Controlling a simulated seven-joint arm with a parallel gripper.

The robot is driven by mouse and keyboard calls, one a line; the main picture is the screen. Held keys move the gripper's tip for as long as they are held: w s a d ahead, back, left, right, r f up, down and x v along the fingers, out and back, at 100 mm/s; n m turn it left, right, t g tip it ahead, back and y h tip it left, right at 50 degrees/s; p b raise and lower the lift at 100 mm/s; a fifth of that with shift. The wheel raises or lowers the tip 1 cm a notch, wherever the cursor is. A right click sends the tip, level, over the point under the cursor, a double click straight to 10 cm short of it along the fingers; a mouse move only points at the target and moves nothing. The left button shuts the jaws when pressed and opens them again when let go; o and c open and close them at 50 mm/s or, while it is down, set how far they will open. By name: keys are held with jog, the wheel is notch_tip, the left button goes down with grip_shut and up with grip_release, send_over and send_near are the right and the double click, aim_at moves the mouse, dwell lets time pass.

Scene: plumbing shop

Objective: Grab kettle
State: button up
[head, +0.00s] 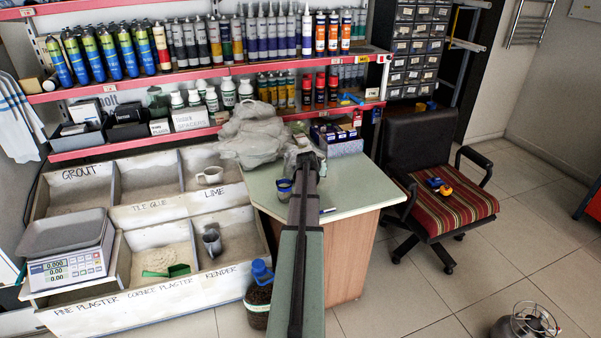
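I cannot pick out a kettle for sure. A round metal object with a wire frame on top (525,322) sits on the floor at the bottom right, partly cut off by the picture's edge; I cannot tell whether it is the kettle. My arm reaches up the middle of the head view, over the desk. My gripper (308,162) seems to be at its dark far end, above the desk and well away from that metal object. Its fingers are too small and dark to tell open from shut.
The pale green desk (350,190) carries a grey bag heap (252,138) and a small jar (284,190). An office chair (440,195) with coloured items stands right of it. Bins (160,215), a scale (70,255) and full shelves are left. Open floor lies right.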

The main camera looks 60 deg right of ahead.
jog(key=shift+c, duration=0.2)
grip_shut()
dwell(1.1)
